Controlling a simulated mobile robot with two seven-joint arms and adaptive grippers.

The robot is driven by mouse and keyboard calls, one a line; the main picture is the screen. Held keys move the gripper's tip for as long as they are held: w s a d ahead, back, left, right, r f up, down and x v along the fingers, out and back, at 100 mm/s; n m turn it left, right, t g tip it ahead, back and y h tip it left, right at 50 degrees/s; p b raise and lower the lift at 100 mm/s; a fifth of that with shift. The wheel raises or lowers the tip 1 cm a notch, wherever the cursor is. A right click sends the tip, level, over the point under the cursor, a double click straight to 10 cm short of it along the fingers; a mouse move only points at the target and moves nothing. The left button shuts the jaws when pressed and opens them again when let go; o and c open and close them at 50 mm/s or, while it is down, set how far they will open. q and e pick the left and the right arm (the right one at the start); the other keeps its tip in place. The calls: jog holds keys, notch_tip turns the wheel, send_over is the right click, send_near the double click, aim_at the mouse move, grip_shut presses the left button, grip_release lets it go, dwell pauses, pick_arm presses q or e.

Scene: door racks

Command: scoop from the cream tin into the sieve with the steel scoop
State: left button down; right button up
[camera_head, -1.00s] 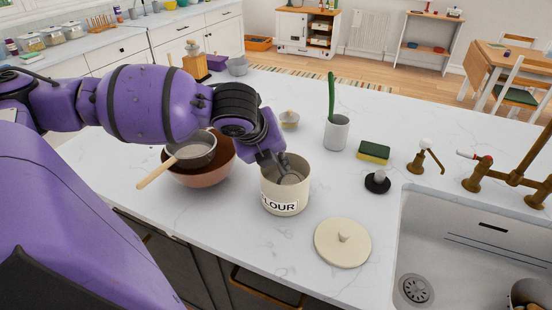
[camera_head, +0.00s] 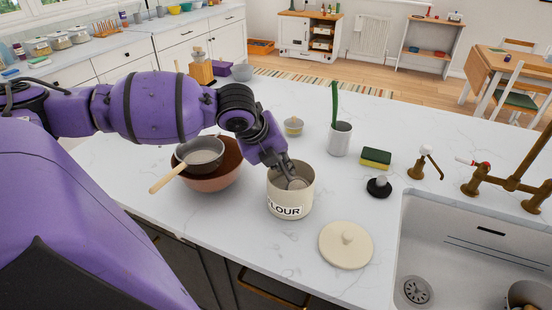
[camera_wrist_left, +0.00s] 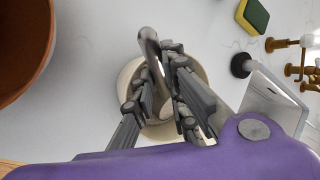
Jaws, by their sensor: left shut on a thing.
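The cream tin (camera_head: 290,201), labelled FLOUR, stands open on the worktop; its rim also shows in the left wrist view (camera_wrist_left: 127,72). My left gripper (camera_head: 283,165) is at the tin's mouth, shut on the steel scoop (camera_head: 298,183). The scoop's head is inside the tin, and its curved metal also shows between the fingers in the left wrist view (camera_wrist_left: 151,48). The tin's contents are hard to make out. The sieve (camera_head: 203,153), grey with a wooden handle, rests tilted on the brown bowl (camera_head: 218,181), left of the tin. My right gripper is not in view.
The tin's cream lid (camera_head: 345,246) lies in front to the right. A grey cup (camera_head: 340,139) with a green-handled tool, a sponge (camera_head: 376,158), a black-based stopper (camera_head: 379,188) and a small pot (camera_head: 293,126) stand behind. The sink (camera_head: 470,240) is at the right.

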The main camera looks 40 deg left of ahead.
pick_arm(q)
jog(key=w+a+r+n+g+h+p, duration=0.1)
jog(key=a+r+n+h+p, duration=0.1)
jog(key=a+r+h, duration=0.3)
jog(key=shift+w+a+r+g+h, duration=0.3)
jog(key=shift+w+r+h, duration=0.05)
jog(key=shift+r+h, duration=0.4)
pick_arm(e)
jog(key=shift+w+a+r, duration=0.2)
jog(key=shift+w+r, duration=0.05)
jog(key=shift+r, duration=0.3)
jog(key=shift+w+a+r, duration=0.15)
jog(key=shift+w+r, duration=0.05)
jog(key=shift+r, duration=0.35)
